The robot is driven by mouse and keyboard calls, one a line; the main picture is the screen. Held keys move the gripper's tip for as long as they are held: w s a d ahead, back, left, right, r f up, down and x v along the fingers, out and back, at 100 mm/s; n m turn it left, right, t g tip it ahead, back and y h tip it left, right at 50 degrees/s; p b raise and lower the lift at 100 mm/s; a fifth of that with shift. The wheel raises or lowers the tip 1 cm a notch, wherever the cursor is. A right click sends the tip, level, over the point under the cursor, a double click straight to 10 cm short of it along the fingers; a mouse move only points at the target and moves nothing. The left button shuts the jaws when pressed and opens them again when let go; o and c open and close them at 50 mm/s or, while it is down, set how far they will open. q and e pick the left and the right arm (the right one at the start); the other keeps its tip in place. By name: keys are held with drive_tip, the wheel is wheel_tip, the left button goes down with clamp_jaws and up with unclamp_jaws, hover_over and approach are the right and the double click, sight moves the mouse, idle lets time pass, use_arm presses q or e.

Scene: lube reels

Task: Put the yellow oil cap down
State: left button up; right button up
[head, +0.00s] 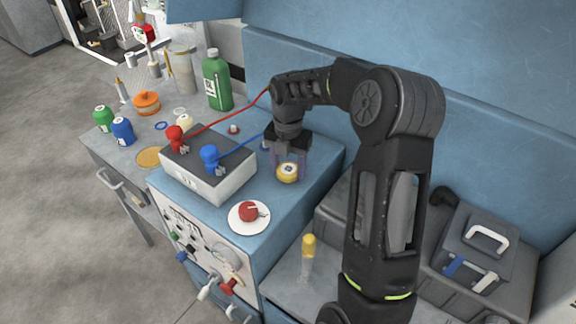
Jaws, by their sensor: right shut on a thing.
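The yellow oil cap (288,174) is at the lower end of my right gripper (289,164), between its fingertips. The gripper is shut on it and points downward over the blue cabinet top (262,213), right of the white-and-dark box. The cap is very close to the blue surface. I cannot tell whether it touches it. My left gripper is not in view.
Left of the gripper, the box (215,185) carries red (175,138) and blue (210,155) knobs with cables. A white disc with a red knob (249,211) lies in front. A green bottle (216,82) stands behind. A yellow-topped tube (308,258) stands lower right.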

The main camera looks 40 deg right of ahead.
sight(288, 169)
drive_tip(key=shift+f, duration=0.15)
drive_tip(key=o, duration=1.5)
wheel_tip(288, 169, up, 12)
drive_tip(key=b, duration=0.1)
drive_tip(key=shift+r, duration=0.2)
